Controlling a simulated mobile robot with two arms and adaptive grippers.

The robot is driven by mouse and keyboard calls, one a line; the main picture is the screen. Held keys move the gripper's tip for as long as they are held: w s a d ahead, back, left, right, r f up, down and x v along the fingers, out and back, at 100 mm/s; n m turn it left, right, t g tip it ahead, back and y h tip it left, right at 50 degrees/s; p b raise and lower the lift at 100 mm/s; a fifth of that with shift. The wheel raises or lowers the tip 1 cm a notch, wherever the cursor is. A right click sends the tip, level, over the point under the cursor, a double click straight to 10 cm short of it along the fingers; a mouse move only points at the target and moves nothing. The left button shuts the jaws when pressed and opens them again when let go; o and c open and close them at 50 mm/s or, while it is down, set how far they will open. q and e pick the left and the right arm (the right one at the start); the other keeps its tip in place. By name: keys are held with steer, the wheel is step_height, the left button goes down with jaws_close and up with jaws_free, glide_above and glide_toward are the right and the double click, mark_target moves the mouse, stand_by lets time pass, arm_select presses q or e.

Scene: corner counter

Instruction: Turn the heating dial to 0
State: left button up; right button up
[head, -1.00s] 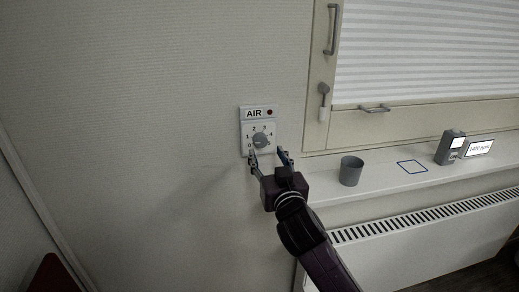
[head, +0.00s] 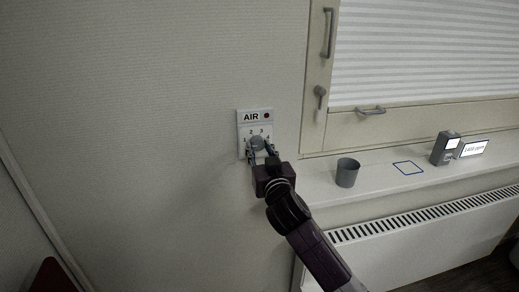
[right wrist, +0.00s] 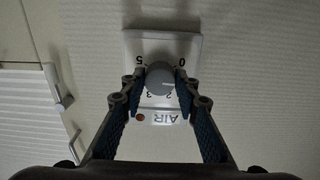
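The dial is a round grey knob (head: 257,143) on a white wall panel (head: 241,131) marked "AIR", with a small red light; I see no heating label. Numbers ring the knob. In the right wrist view the knob (right wrist: 160,79) appears upside down, with 0 and 5 above it and 2 and 3 below; a light mark on it lies near the 2 side. My right gripper (head: 261,150) is at the knob, one finger on each side; it also shows in the right wrist view (right wrist: 160,80). Whether the fingertips touch the knob is unclear. My left gripper is out of view.
A window sill (head: 325,191) runs right of the panel with a grey cup (head: 347,173), a blue square outline (head: 408,168), and a small grey device (head: 445,148) beside a display (head: 473,148). A radiator (head: 400,245) is below. The wall left of the panel is bare.

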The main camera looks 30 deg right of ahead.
steer(key=c, duration=0.4)
steer(key=shift+n, duration=0.3)
steer(key=n+p, duration=0.3)
steer(key=n, duration=0.1)
steer(key=shift+r+n, duration=0.1)
steer(key=shift+n, duration=0.2)
steer(key=shift+n+p, duration=0.6)
steer(key=shift+n, duration=0.8)
steer(key=shift+d, duration=0.1)
steer(key=o, duration=1.1)
steer(key=shift+o, duration=0.2)
